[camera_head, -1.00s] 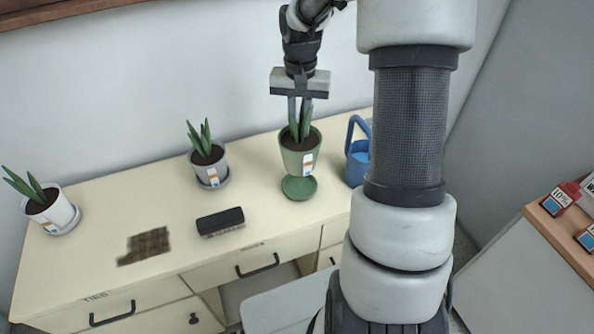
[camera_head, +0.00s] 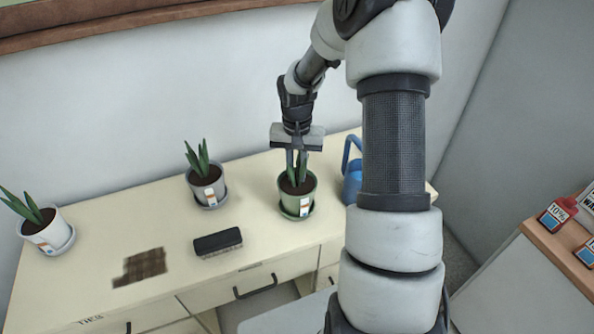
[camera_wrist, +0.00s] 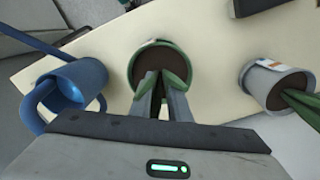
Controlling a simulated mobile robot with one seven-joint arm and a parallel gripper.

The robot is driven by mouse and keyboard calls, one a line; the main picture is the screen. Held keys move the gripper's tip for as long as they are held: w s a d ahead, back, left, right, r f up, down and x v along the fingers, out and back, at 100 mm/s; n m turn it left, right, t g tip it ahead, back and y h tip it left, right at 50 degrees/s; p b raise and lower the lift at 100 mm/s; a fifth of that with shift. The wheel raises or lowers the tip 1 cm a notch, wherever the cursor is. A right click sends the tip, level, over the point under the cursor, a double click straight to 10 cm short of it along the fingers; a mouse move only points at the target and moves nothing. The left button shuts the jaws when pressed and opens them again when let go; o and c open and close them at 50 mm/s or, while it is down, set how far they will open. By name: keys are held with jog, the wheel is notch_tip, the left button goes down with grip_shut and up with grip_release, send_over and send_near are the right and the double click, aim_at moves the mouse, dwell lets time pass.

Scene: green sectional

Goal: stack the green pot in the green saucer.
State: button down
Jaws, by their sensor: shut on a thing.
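The green pot (camera_head: 297,198) holds a leafy plant and has a tag on its front. It stands upright over the green saucer (camera_head: 297,217), whose rim shows around the pot's base; I cannot tell whether it is fully seated. My gripper (camera_head: 297,165) reaches down from above, its fingers inside the pot's top among the leaves, shut on the pot or its plant. In the wrist view the pot's rim (camera_wrist: 163,43) shows beyond my fingers (camera_wrist: 163,85), which hide part of the soil.
A grey pot (camera_head: 207,190) and a white pot (camera_head: 47,234) stand in saucers to the left. A blue watering can (camera_head: 352,178) stands close on the right. A black brush (camera_head: 218,243) and a brown dirt patch (camera_head: 140,267) lie on the cream desk (camera_head: 110,215).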

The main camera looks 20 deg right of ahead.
jog(key=shift+f+b, duration=0.3)
jog(key=c, duration=1.7)
grip_release()
jog(key=shift+o, duration=0.2)
jog(key=shift+r+p, duration=0.4)
jog(key=shift+r, duration=0.15)
notch_tip(320, 180, up, 11)
jog(key=shift+f, duration=0.2)
jog(key=shift+r, duration=0.45)
